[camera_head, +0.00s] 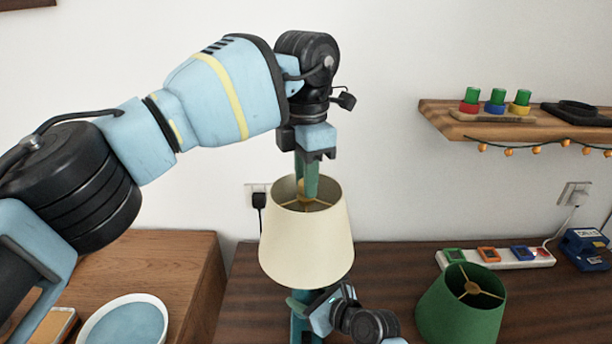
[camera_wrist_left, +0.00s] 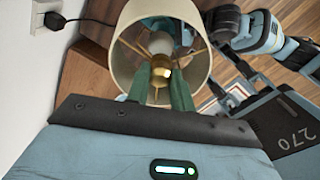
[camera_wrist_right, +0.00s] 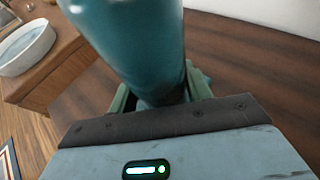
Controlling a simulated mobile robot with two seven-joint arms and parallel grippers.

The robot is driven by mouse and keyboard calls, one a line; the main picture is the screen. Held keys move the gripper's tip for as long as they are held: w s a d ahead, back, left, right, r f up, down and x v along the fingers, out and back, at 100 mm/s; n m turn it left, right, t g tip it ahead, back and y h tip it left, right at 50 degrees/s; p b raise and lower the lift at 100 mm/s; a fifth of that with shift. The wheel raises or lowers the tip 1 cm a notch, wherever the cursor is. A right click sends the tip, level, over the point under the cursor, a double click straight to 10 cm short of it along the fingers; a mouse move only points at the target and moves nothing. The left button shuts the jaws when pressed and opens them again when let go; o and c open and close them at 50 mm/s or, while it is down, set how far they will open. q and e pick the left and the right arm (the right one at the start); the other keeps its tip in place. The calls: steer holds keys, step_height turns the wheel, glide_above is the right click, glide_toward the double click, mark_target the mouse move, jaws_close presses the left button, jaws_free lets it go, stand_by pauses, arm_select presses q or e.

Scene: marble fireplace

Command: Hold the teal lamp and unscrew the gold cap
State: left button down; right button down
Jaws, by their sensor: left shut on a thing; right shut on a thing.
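The teal lamp (camera_head: 300,302) stands upright on the dark wooden table, with a cream shade (camera_head: 305,245) around its top. Its teal body fills the upper part of the right wrist view (camera_wrist_right: 140,45). In the left wrist view the fingers are closed on the small gold cap (camera_wrist_left: 163,73), below a pale bulb (camera_wrist_left: 161,43). The head view hides the cap. My right gripper (camera_wrist_right: 160,98) is shut on the lamp's body below the shade.
A green lampshade (camera_head: 462,305) stands on the table at the right. Behind it lie a white power strip (camera_head: 497,258) and a blue device (camera_head: 586,248). A wall shelf (camera_head: 520,125) holds small coloured items. A bowl (camera_head: 125,322) sits on the left cabinet.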

arm_select(q)
steer(key=shift+r, duration=0.3)
steer(key=shift+r, duration=0.75)
steer(key=shift+r, duration=0.1)
steer(key=shift+r, duration=2)
arm_select(e)
steer(key=c, duration=0.6)
jaws_free()
